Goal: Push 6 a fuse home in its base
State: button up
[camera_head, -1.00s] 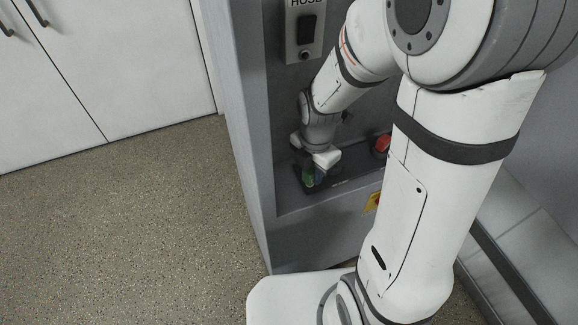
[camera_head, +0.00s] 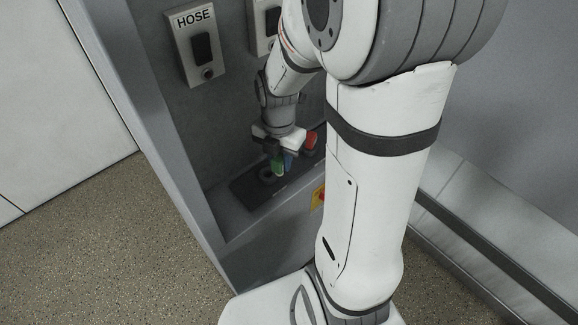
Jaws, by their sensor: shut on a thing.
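My gripper (camera_head: 277,148) is in the recess of the grey cabinet, pointing down, and is shut on a green fuse (camera_head: 277,168). The fuse stands nearly upright just below the fingers. A blue piece (camera_head: 288,161) shows right beside it, partly behind the gripper. A dark base strip (camera_head: 246,193) lies on the recess floor under them, with a round dark socket (camera_head: 267,176) just left of the green fuse. I cannot tell whether the fuse's lower end touches the base. No rating can be read.
A red part (camera_head: 310,141) stands on the strip to the right of my gripper. A panel marked HOSE (camera_head: 197,42) with a black switch is on the back wall, and a second panel (camera_head: 262,20) is beside it. The cabinet's side wall (camera_head: 150,120) bounds the left.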

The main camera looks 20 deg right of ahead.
jog(key=w, duration=0.1)
jog(key=w+a, duration=0.1)
jog(key=w, duration=0.1)
jog(key=w+r+p, duration=0.1)
jog(key=w, duration=0.1)
jog(key=shift+w+a, duration=0.15)
jog(key=shift+a, duration=0.1)
jog(key=shift+f, duration=0.15)
jog(key=shift+w+f+b, duration=0.1)
jog(key=shift+f+b, duration=2.2)
jog(key=shift+f, duration=0.55)
jog(key=shift+f+b, duration=1.25)
jog(key=shift+f, duration=0.25)
jog(key=o, duration=1.1)
jog(key=shift+c, duration=0.2)
jog(key=shift+r, duration=0.15)
notch_tip(320, 180, up, 8)
jog(key=shift+f, duration=0.2)
